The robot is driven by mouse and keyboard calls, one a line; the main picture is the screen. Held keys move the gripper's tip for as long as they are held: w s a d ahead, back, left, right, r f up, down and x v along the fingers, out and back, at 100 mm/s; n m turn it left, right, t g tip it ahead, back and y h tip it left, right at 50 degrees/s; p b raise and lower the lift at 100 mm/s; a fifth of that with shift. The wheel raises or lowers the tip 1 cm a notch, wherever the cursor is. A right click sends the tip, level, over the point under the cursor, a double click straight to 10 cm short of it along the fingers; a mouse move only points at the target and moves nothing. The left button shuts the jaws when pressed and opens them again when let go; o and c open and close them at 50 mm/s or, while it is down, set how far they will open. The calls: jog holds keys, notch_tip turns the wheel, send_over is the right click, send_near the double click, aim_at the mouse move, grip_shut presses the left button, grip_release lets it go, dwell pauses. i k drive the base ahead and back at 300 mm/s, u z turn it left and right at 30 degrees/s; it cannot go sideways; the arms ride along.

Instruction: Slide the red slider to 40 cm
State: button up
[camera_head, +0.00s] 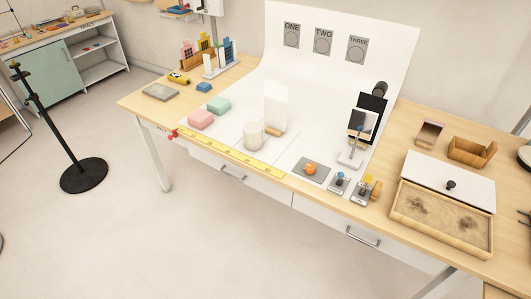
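A yellow ruler-like track (232,154) lies along the front edge of the wooden table (135,104). Its markings are too small to read. A small red piece (173,134), which looks like the red slider, sits at the track's left end, by the table's front edge. My gripper is not in view.
A pink block (201,119), a green block (219,105) and a whitish cup (254,134) stand behind the track. A grey pad with an orange ball (310,169) and small switches (340,181) lie to its right. Open floor (190,225) lies in front of the table.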

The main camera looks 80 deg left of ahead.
aim_at(174, 135)
jog(key=u, duration=3)
